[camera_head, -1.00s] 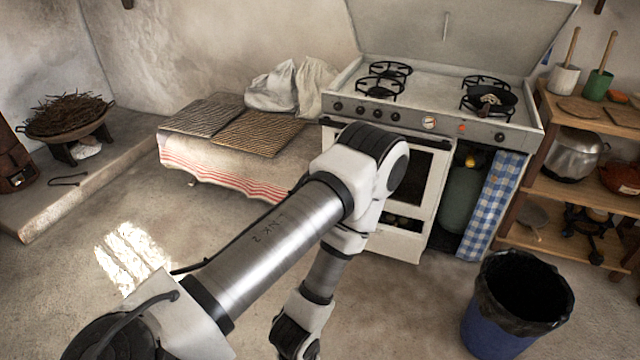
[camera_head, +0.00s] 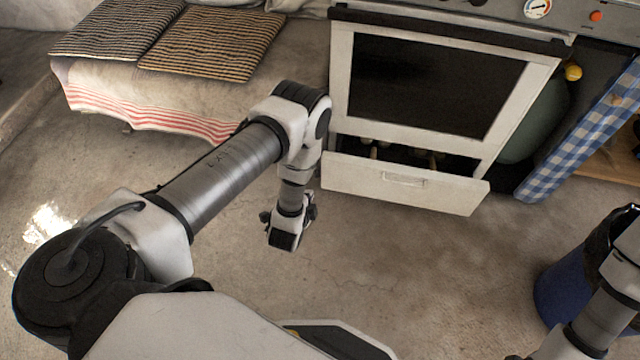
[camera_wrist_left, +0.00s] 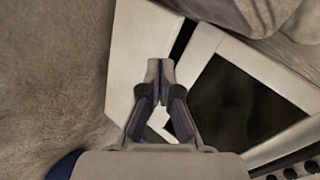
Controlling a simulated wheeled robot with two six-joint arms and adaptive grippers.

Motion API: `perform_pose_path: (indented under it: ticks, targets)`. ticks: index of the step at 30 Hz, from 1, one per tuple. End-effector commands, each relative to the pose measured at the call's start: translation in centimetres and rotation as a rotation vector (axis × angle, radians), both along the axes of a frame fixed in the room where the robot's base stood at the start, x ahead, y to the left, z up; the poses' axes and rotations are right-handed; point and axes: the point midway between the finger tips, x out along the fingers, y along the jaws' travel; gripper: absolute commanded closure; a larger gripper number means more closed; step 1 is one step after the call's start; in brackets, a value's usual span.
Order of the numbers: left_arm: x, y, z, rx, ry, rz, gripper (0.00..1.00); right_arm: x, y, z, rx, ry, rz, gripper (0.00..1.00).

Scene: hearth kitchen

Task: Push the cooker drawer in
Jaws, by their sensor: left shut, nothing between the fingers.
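The cooker drawer (camera_head: 350,177) is a white front panel with a recessed handle, low on the cooker below the oven door. It stands pulled out, with a dark gap behind its top edge where several items show inside. My left gripper (camera_head: 284,238) points down over the floor, to the left of the drawer and apart from it in the head view. In the left wrist view my gripper (camera_wrist_left: 160,66) has its fingertips together with nothing between them, and the white drawer front (camera_wrist_left: 135,40) shows behind them. My right gripper is not clearly shown.
The oven door (camera_head: 340,80) with its dark window is shut above the drawer. A low bench (camera_head: 200,100) with striped cushions is at left. A blue bin (camera_head: 560,285) stands at right, beside my right arm. The floor before the drawer is clear.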

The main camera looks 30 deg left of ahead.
Motion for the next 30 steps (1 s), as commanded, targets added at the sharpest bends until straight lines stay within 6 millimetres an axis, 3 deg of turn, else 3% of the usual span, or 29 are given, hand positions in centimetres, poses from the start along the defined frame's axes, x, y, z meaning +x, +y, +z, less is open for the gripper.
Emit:
perform_pose_path:
  ticks: [1,4,8,14,25,30]
  targets:
    - [1.2,0.3,-4.5,0.09,-0.056,-0.035,1.0,0.0,0.0,-4.6,0.0,-0.001,0.0,0.6]
    - [2.9,0.8,-6.1,0.244,-0.139,-0.083,1.0,0.1,0.0,-6.7,0.0,-0.001,0.0,0.6]
    - [3.8,1.1,-6.3,0.336,-0.182,-0.103,1.0,0.1,0.0,-7.3,0.0,-0.002,0.0,0.6]
    - [6.0,1.8,-6.8,0.343,-0.186,-0.103,1.0,0.1,0.0,-8.2,0.0,-0.003,0.001,0.6]
    - [13.3,3.9,-9.4,0.341,-0.185,-0.105,1.0,0.1,0.0,-12.2,0.0,-0.002,0.001,0.6]
    - [15.8,4.6,-9.1,0.34,-0.183,-0.104,1.0,0.1,0.0,-13.3,0.0,-0.002,0.001,0.6]
